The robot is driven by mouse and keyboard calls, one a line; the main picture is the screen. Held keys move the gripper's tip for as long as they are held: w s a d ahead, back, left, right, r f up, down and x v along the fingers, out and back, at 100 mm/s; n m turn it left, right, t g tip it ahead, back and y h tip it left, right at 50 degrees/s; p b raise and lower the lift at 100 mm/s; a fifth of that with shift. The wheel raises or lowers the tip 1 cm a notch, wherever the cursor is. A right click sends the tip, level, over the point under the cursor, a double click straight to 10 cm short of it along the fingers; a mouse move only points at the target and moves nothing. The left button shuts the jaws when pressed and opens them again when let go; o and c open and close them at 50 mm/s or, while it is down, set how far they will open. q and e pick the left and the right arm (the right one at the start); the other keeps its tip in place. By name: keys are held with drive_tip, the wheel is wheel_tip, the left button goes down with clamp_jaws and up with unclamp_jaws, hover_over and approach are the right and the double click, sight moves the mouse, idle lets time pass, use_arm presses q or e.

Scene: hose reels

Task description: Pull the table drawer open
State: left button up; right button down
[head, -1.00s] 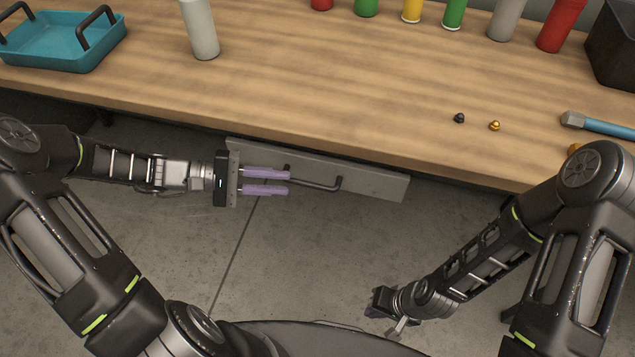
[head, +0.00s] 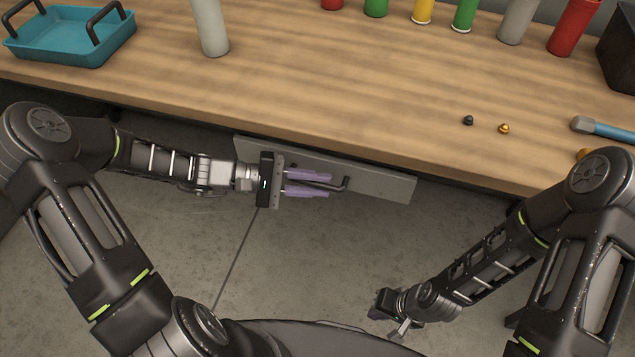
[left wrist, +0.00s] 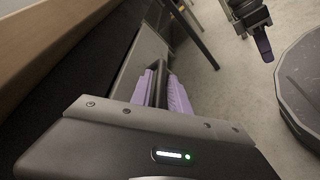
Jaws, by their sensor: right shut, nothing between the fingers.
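The grey drawer front (head: 385,184) sits under the table's front edge and looks closed. Its dark bar handle (head: 344,184) is partly hidden by my left gripper (head: 329,186). That gripper's purple fingers are apart and point right along the drawer front. In the left wrist view the dark handle (left wrist: 161,88) shows between the two spread fingers, with the drawer front (left wrist: 140,62) beside it. Whether either finger touches the handle I cannot tell. My right gripper (head: 376,312) is shut and empty, low over the floor and away from the drawer.
The wooden table (head: 330,90) carries a teal tray (head: 70,45), a pale cylinder (head: 211,28), two small knobs (head: 504,128), a blue-handled tool (head: 606,129) and several coloured bottles at the back. The floor in front of the drawer is clear between my arms.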

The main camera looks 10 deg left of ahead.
use_arm(q)
clamp_jaws()
idle(1.5)
